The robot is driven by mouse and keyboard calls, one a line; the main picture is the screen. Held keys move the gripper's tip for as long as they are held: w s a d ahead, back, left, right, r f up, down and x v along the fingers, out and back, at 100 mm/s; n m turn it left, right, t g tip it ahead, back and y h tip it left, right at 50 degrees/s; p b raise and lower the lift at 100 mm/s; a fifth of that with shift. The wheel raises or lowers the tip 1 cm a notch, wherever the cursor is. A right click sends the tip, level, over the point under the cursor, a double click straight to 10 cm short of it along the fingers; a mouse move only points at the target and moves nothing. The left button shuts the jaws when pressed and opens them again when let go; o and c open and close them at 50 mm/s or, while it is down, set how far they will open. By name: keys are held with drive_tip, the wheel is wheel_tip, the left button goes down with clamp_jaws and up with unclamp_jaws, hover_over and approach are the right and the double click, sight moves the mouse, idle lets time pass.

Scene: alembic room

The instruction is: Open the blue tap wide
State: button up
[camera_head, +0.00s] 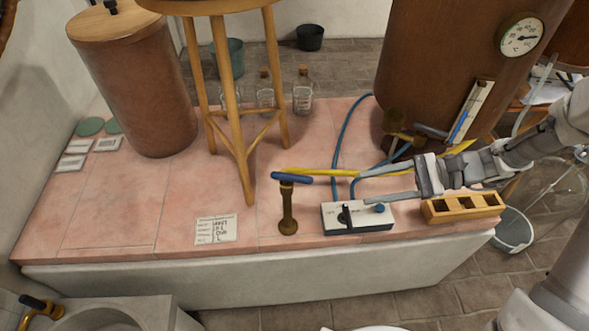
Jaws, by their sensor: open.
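The blue tap has a blue bar handle (296,179) on top of an upright brass stem (288,210), near the front edge of the pink tiled bench. The bar lies roughly left to right in the picture. My gripper (364,187) reaches in from the right, with its two grey fingers parted and pointing left toward the tap. The fingertips are to the right of the handle, with a visible gap between.
A white control box (345,226) stands right of the tap, below my gripper. A wooden rack (462,207) is farther right. A yellow strip (320,172) and blue hoses (341,137) run behind. A wooden stool (236,120) stands behind left; a label card (216,229) lies left.

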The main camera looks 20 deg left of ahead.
drive_tip(key=w+a+f+m+t+y+b, duration=0.1)
drive_tip(key=w+a+f+m+y, duration=0.1)
drive_tip(key=w+f+m+y, duration=0.3)
drive_tip(key=n+b, duration=0.1)
drive_tip(key=b, duration=0.1)
approach(289, 175)
drive_tip(key=shift+h, duration=0.3)
drive_tip(key=x, duration=1)
drive_tip(key=shift+w+f, duration=0.1)
drive_tip(key=shift+f, duration=0.1)
clamp_jaws()
